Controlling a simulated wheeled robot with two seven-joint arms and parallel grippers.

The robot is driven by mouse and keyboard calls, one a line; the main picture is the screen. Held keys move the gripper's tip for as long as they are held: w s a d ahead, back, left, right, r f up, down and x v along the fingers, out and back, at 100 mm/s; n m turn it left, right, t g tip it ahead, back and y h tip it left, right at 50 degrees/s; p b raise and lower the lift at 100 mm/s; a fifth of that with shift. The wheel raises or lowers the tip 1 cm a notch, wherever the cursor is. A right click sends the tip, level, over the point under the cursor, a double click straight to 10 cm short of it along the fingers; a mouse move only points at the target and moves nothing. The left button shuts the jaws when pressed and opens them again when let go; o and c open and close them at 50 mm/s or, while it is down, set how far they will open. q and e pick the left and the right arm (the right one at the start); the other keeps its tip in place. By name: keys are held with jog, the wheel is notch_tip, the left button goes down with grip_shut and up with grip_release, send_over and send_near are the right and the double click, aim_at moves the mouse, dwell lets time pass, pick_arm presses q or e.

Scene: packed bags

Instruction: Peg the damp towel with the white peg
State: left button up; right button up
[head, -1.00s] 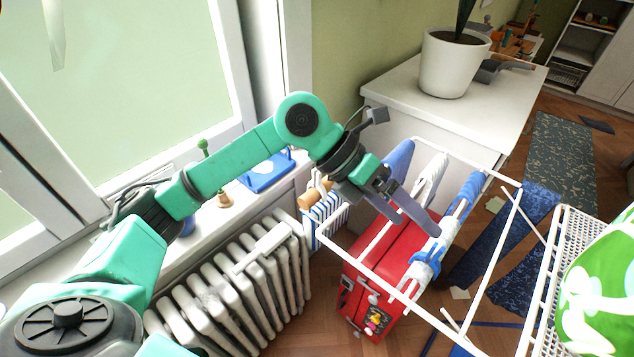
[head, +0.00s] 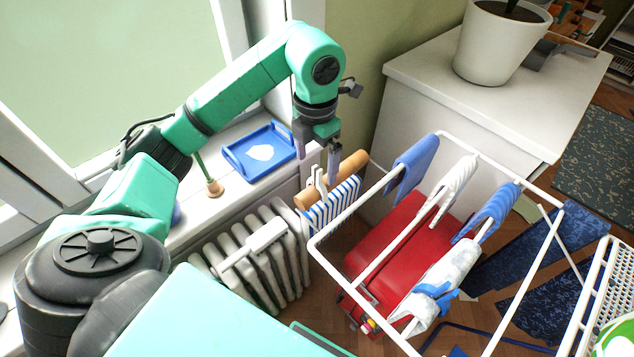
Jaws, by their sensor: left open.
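A slim white piece (head: 317,182), which looks like the white peg, stands up from the bag just left of the fingers. I cannot tell whether they touch it. Several cloths hang on the white rack (head: 330,268): a blue one (head: 413,166), a white one (head: 452,184), another blue one (head: 490,210) and a white one with blue on it (head: 442,285). Which is the damp towel I cannot tell. My right gripper is out of view.
A radiator (head: 255,250) stands below the windowsill, which holds a blue tray (head: 260,150) and a green-handled item (head: 213,188). A red suitcase (head: 400,250) sits under the rack. A white cabinet (head: 440,105) with a potted plant (head: 497,45) stands behind.

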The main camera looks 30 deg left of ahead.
aim_at(317, 168)
pick_arm(q)
jog(key=f, duration=0.1)
jog(key=w+f, duration=0.1)
jog(key=f, duration=0.1)
jog(key=shift+a, duration=0.1)
notch_tip(317, 168, down, 4)
jog(key=shift+s+p, duration=0.1)
jog(key=shift+p, duration=0.9)
jog(key=shift+f, duration=0.25)
jog(key=shift+c, duration=0.6)
jog(key=c, duration=1.4)
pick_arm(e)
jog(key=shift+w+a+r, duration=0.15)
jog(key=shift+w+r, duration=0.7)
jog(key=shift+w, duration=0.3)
